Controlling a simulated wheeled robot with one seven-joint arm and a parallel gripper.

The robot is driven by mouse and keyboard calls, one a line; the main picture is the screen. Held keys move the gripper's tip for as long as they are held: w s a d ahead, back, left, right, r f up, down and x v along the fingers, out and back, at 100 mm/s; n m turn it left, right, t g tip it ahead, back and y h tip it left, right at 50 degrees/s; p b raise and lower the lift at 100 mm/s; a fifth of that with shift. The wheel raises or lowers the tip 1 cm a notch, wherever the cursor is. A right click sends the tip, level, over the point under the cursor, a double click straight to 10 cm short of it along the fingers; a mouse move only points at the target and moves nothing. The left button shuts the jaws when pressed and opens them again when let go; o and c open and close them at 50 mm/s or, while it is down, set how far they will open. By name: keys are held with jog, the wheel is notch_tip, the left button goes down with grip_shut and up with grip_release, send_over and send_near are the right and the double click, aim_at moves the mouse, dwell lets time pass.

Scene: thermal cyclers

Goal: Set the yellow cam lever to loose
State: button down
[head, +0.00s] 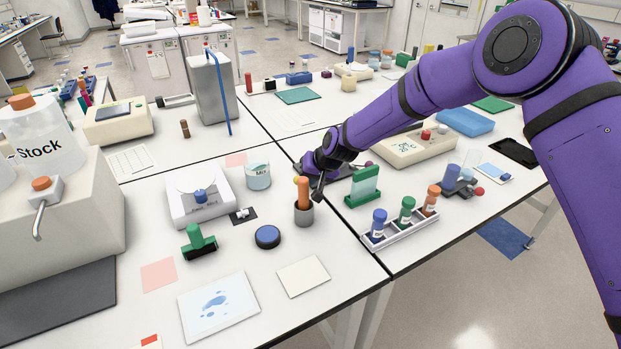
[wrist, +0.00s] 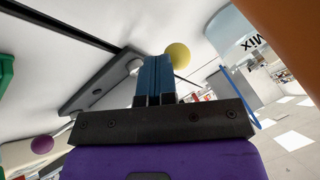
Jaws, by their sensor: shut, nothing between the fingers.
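The yellow cam lever shows as a round yellow knob (wrist: 179,55) in the wrist view, just right of my fingertips. I cannot tell whether they touch. The grey base plate (wrist: 92,92) runs behind the fingers in the wrist view. A purple knob (wrist: 42,145) stands at its other end.
An orange-topped item in a grey cup (head: 304,213) stands close to my gripper. The Mix beaker (head: 257,176) is to the left, and a green holder (head: 363,188) to the right. A rack of capped tubes (head: 401,231) is nearer the front right.

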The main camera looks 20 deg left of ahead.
jog(key=shift+w+d, duration=0.4)
jog(key=shift+d, duration=0.25)
